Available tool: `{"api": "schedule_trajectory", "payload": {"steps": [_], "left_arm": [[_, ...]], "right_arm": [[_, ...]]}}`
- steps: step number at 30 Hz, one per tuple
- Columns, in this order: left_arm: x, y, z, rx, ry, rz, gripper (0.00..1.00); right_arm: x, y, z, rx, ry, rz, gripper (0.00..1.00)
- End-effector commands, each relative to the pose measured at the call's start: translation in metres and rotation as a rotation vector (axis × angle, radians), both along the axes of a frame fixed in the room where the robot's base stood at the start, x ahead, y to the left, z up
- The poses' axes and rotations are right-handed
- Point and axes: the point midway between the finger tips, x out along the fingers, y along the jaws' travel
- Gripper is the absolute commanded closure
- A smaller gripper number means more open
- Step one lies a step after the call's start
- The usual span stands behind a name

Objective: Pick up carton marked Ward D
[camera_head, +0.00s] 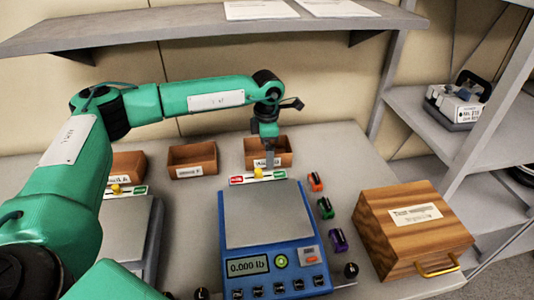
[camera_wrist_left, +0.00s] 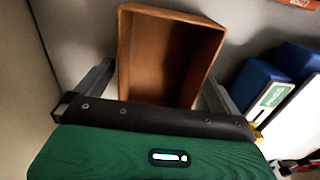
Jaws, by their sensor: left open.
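Three open brown cartons stand in a row at the back of the table: a left carton (camera_head: 127,167), a middle carton (camera_head: 178,156) and a right carton (camera_head: 285,152). Each has a white label, too small to read, so I cannot tell which is Ward D. My left gripper (camera_head: 268,153) points down at the right carton and hides part of its front and label. In the left wrist view an empty carton (camera_wrist_left: 165,55) lies between the spread fingers of my left gripper (camera_wrist_left: 157,88). Contact cannot be told. My right gripper is out of view.
A blue scale (camera_head: 268,215) reading 0.000 lb stands in front of the right carton, with another scale (camera_head: 128,230) to its left. Small coloured clips (camera_head: 325,208) and a wooden box (camera_head: 412,230) are at right. A grey shelf (camera_head: 200,25) overhangs the back.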

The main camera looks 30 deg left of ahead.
Motion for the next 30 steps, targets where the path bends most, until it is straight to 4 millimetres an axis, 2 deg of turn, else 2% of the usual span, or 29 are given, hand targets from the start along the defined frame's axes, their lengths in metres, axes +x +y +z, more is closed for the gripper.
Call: {"api": "schedule_trajectory", "payload": {"steps": [7,12,14,28,30], "left_arm": [[0.0,0.0,-0.002,0.0,0.0,0.0,0.02],[0.0,0.0,-0.002,0.0,0.0,0.0,0.35],[0.0,0.0,-0.001,0.0,0.0,0.0,0.43],[0.001,-0.002,0.005,-0.001,-0.002,0.0,0.44],[0.002,-0.002,0.009,-0.001,-0.002,0.0,0.44]], "right_arm": [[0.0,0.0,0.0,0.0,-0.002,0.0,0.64],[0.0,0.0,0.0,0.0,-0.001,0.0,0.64],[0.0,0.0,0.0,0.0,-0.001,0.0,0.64],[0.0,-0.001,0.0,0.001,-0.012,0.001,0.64],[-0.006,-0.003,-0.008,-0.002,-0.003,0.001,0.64]]}}
